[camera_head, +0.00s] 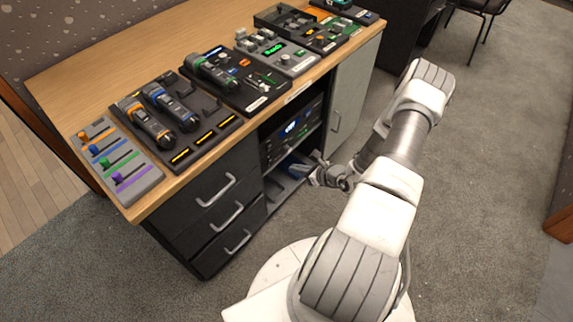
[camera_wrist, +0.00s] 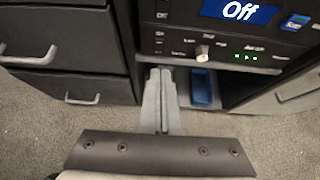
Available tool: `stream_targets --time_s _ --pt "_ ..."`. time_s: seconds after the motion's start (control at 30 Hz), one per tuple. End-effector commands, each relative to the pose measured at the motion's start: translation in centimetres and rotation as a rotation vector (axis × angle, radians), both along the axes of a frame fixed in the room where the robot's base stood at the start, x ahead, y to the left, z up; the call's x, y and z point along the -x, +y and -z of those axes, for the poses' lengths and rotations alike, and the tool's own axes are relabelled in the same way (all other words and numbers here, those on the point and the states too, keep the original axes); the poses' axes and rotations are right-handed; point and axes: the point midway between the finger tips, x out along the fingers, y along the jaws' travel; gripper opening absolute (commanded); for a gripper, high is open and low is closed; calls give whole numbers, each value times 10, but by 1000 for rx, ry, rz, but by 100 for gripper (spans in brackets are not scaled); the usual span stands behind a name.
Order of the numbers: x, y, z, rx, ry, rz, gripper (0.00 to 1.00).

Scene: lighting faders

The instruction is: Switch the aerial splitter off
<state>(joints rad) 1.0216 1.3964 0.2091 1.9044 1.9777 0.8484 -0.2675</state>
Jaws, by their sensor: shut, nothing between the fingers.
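A dark rack unit (camera_head: 303,126) with a lit display sits in the open bay of the cabinet; I cannot read a label naming it the aerial splitter. In the wrist view its display (camera_wrist: 238,11) reads "Off". Below the display are a light knob (camera_wrist: 202,53), small green lights (camera_wrist: 244,57) and printed labels too small to read. My gripper (camera_wrist: 160,74) is shut and empty, with its fingertips just below the panel's lower edge in the picture, left of the knob. It also shows in front of the bay in the head view (camera_head: 308,172).
A blue object (camera_wrist: 203,88) lies in the bay's lower part, right of my fingers. Dark drawers with handles (camera_head: 216,190) flank the bay on the left, a grey door (camera_head: 351,98) on the right. The wooden desk (camera_head: 95,62) carries fader panels and handheld devices. The carpet is open.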

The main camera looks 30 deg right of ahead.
Motion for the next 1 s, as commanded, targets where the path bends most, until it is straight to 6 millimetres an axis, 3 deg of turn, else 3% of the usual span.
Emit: stream_targets --time_s 0.23,0.63,1.0 --pt "25 -10 -20 1 0 1 0" --pt "29 -11 -21 -1 0 1 0" --pt "55 -9 3 -45 -74 7 0"
